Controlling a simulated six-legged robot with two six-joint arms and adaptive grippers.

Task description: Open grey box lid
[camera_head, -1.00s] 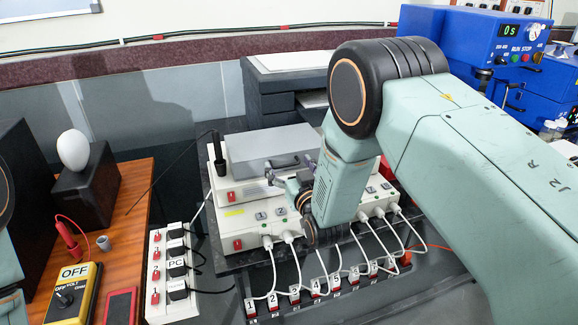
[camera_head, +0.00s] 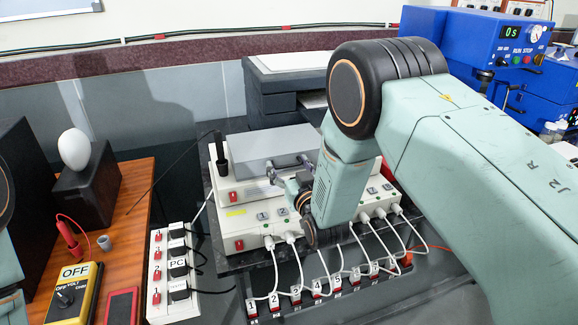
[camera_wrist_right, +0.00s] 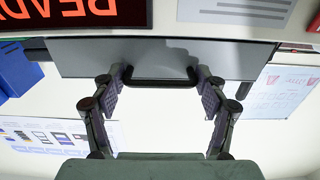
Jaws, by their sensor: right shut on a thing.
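The grey box (camera_head: 262,143) sits on top of the white units at the middle of the head view, and its lid looks down. In the right wrist view its grey face (camera_wrist_right: 85,55) carries a black handle (camera_wrist_right: 160,81). My right gripper (camera_head: 288,168) is at the front of the box. In the wrist view the fingers (camera_wrist_right: 160,76) are at the two ends of the handle, shut on it across its width. In the head view my forearm hides part of the box's right side. My left gripper is out of view.
White units with numbered sockets and plugged cables (camera_head: 262,215) lie below the box. A black stick (camera_head: 219,148) stands at its left. A dark shelf with a white top (camera_head: 290,62) is behind, and a blue device (camera_head: 480,40) is at the far right.

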